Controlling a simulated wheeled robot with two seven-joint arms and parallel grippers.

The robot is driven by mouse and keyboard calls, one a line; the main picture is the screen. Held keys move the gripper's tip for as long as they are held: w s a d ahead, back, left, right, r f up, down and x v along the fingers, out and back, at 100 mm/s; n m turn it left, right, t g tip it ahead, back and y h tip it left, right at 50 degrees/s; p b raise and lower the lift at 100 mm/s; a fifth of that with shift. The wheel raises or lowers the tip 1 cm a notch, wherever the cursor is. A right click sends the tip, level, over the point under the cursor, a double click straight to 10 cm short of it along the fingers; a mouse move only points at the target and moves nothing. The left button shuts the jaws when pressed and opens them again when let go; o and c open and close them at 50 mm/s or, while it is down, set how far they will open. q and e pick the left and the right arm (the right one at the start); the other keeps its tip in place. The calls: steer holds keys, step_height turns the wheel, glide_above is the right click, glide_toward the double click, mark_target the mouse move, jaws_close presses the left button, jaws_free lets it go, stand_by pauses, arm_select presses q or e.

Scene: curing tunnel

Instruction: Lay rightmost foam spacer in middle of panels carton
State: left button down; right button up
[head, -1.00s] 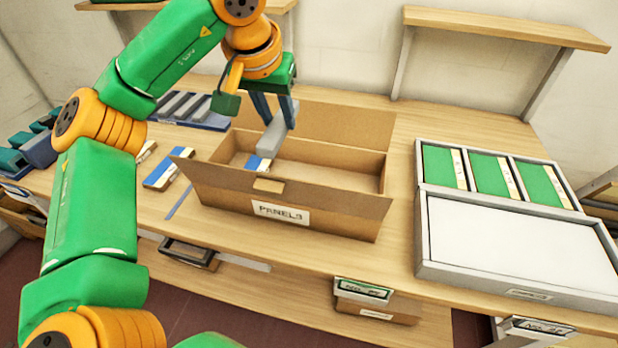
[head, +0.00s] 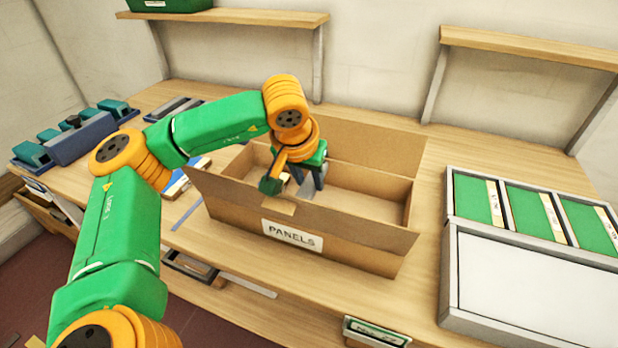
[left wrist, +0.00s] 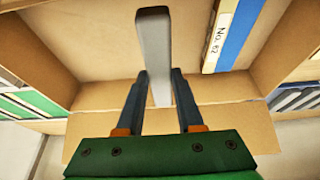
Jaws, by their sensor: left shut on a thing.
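The open cardboard panels carton (head: 350,248) stands on the bench with its label facing me. My left gripper (head: 308,181) reaches down into it near the middle. It is shut on a grey foam spacer (head: 306,189), mostly hidden by the gripper and front flap in the head view. In the left wrist view the long grey spacer (left wrist: 154,40) sits between the fingers of the gripper (left wrist: 159,76), above the carton floor. A blue-and-cream panel marked No. 62 (left wrist: 228,38) lies in the carton beside it, apart from it. My right gripper is not in view.
A rack with grey bars (head: 172,106) stands behind my left arm. A blue panel (head: 178,186) lies left of the carton. A grey tray of green panels (head: 480,200) is at the right. Raised carton flaps surround the opening; two shelves hang behind.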

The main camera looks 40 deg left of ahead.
arm_select(q)
steer(key=shift+w+f+b, duration=0.1)
steer(key=shift+f+b, duration=0.3)
steer(key=shift+f, duration=0.25)
steer(key=c, duration=0.5)
jaws_free()
steer(key=shift+r, duration=0.1)
steer(key=shift+c, duration=0.2)
steer(key=shift+r+p, duration=0.2)
steer(key=shift+p, duration=0.1)
steer(key=shift+r+p, duration=0.8)
steer(key=shift+r, duration=0.1)
steer(key=v, duration=1.1)
steer(key=shift+s+b, duration=0.25)
steer(key=shift+b, duration=0.05)
